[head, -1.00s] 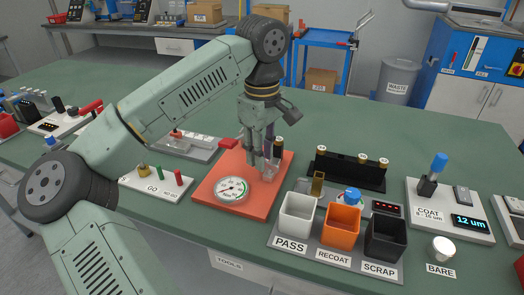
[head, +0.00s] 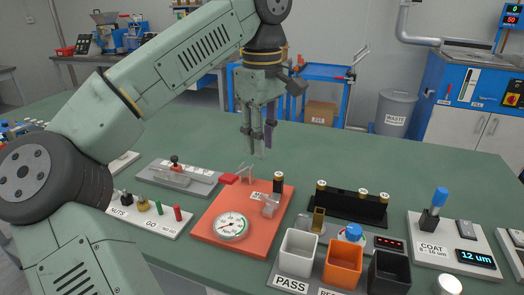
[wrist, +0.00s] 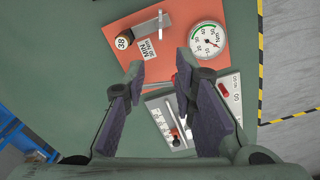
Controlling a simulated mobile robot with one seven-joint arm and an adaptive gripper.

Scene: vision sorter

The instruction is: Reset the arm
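My gripper (head: 258,142) hangs above the green table, behind the orange gauge plate, in the head view. In the wrist view my gripper (wrist: 167,80) has its two fingers spread well apart with nothing between them. The orange plate (head: 208,222) carries a round dial gauge (head: 231,226), a small clamp (head: 270,207) and a dark cylinder with a tan top (head: 278,182). The wrist view also shows the dial (wrist: 208,40) and the cylinder's top, marked 38 (wrist: 124,41). My arm spans the left side of the head view.
White PASS (head: 297,254), orange RECOAT (head: 343,263) and dark SCRAP (head: 388,273) bins stand at the front. A black rack (head: 350,205) with several cylinders is behind them. A COAT gauge (head: 455,240) is at right. The table's back is clear.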

